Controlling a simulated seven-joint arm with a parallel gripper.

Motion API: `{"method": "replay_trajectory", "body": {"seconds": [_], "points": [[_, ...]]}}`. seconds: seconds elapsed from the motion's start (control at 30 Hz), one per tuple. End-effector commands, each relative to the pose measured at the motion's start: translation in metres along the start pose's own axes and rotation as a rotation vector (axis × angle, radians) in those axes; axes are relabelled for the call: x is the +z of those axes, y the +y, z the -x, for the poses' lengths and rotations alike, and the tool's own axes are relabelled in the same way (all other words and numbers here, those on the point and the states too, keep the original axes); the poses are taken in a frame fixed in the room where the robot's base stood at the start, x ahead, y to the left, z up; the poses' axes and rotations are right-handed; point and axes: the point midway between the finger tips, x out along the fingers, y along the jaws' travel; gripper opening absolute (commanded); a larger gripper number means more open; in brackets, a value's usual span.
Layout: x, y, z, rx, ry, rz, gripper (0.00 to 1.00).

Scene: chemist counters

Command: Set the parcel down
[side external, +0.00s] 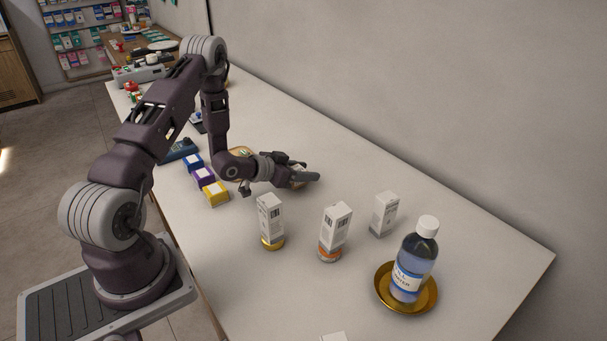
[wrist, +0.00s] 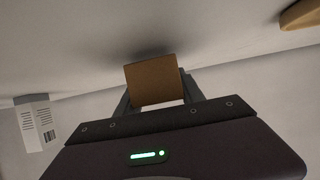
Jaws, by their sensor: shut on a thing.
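The parcel, a small plain brown box (wrist: 152,80), is between the two fingers of my gripper (wrist: 160,98) in the wrist view. My gripper is shut on it. In the side view my gripper (side external: 300,176) is low over the middle of the counter (side external: 440,225), and it mostly hides the parcel there. A dark shadow lies on the pale surface close by the parcel in the wrist view. I cannot tell whether the parcel touches the counter.
Three white cartons (side external: 270,216) (side external: 335,230) (side external: 384,214) stand nearer the camera. A bottle (side external: 412,265) stands on a gold dish (side external: 383,297). Blue, purple (side external: 203,177) and yellow (side external: 216,193) boxes are left of my gripper. A wooden piece (wrist: 303,14) shows in the wrist view. The counter by the wall is clear.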

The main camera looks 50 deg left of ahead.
Motion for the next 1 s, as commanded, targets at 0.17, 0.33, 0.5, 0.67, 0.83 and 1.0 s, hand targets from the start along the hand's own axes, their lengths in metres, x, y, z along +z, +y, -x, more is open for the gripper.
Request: {"method": "replay_trajectory", "body": {"seconds": [0.17, 0.33, 0.5, 0.67, 0.83, 1.0], "points": [[0.005, 0.000, -0.003, 0.000, 0.001, -0.002, 0.02], [0.006, 0.000, -0.003, 0.000, 0.001, -0.001, 0.02], [0.008, 0.000, -0.004, 0.000, 0.001, -0.001, 0.65], [0.008, 0.000, -0.004, 0.000, 0.001, -0.001, 0.67], [0.007, 0.000, -0.004, 0.000, 0.001, -0.001, 0.67], [0.005, -0.001, 0.016, -0.002, -0.001, 0.002, 0.67]]}}
